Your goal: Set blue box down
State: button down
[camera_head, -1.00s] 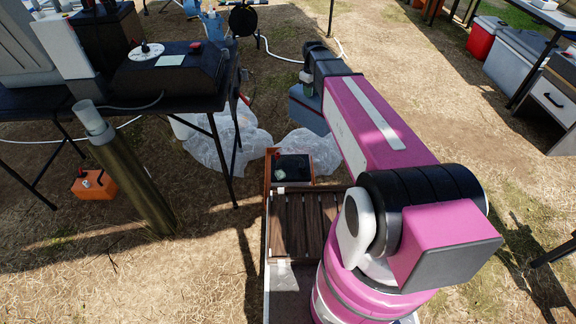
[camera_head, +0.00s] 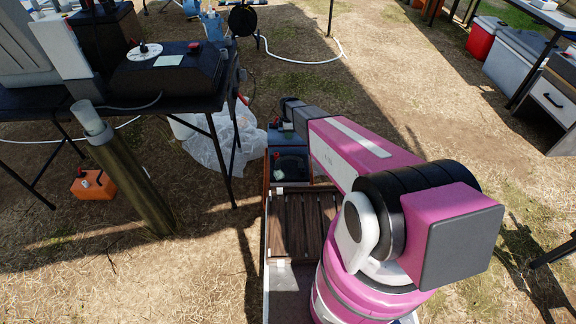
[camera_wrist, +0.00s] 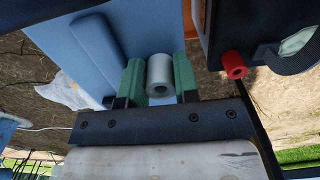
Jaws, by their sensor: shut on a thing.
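The blue box (camera_head: 284,148) hangs from my gripper over the far end of my deck in the head view. It also fills the upper left of the wrist view (camera_wrist: 65,52). My gripper (camera_wrist: 160,80) has its green fingers shut on a grey cylindrical knob (camera_wrist: 160,72) on the box. In the head view my gripper (camera_head: 285,126) is small and partly hidden by the arm. The box's underside is hidden, so I cannot tell whether it touches anything.
A dark case with a red knob (camera_wrist: 234,66) is close to the right of the box in the wrist view. A slatted wooden deck (camera_head: 303,222) lies nearer me. A black table (camera_head: 180,103) stands left, with a clear plastic sheet (camera_head: 215,145) beneath it.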

aim_at(288, 147)
jog(key=shift+f, duration=5.35)
jog(key=c, duration=0.9)
grip_release()
jog(key=shift+o, duration=0.2)
notch_tip(288, 147, up, 12)
jog(key=shift+f, duration=0.1)
jog(key=s+d+r+m, duration=0.8)
jog(key=s+r, duration=0.3)
jog(key=s, duration=0.2)
jog(key=s+d+r+m, duration=0.8)
jog(key=s+r, duration=0.3)
jog(key=s, duration=0.2)
jog(key=shift+m, duration=0.9)
